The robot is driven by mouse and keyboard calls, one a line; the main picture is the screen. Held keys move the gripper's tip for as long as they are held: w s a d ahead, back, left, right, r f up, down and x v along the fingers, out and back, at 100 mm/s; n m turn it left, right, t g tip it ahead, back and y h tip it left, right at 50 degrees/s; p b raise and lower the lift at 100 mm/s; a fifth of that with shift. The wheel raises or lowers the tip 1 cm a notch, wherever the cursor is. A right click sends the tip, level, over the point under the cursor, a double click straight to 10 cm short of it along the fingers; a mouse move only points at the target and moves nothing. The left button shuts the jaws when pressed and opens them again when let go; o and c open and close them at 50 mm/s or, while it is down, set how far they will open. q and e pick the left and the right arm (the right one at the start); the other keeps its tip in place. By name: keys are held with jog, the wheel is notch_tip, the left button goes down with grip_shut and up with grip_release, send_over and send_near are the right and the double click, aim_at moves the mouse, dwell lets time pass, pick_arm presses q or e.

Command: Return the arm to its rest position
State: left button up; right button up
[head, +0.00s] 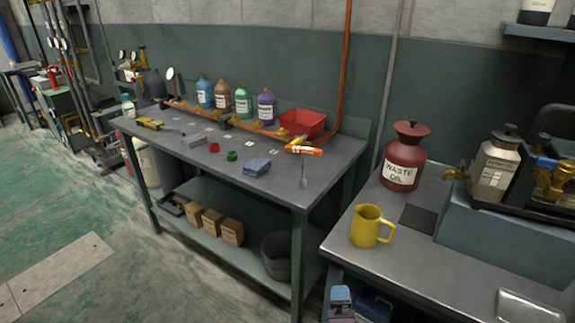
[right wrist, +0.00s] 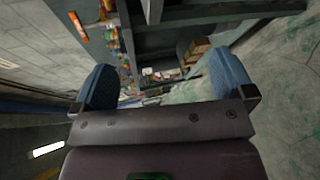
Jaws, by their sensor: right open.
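My right gripper (right wrist: 165,82) is open and empty in the right wrist view. Its two blue fingers stand wide apart, with nothing between them. That view is turned sideways and shows a bench and shelf beyond the fingers, some distance away. In the head view, a blue and purple gripper part (head: 340,303) shows at the bottom edge, in front of the benches and touching nothing that I can make out. My left gripper is not in view.
A long workbench (head: 285,190) holds bottles, a red bin (head: 302,123) and small parts. The right bench (head: 450,265) holds a yellow jug (head: 370,227), a red waste oil can (head: 405,158) and a metal canister (head: 494,165). Floor at left (head: 60,225) is clear.

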jog(key=s+d+f+m+g+y, duration=0.1)
jog(key=s+d+f+m, duration=0.3)
jog(key=s+d+m, duration=0.4)
jog(key=s+d+f+m+g, duration=0.2)
jog(key=s+d+f+m, duration=0.2)
jog(key=s+d+m, duration=0.3)
jog(key=s+m, duration=0.2)
jog(key=shift+d+f+m+y, duration=0.15)
jog(key=shift+d+m+y, duration=0.15)
jog(key=shift+d+y, duration=0.1)
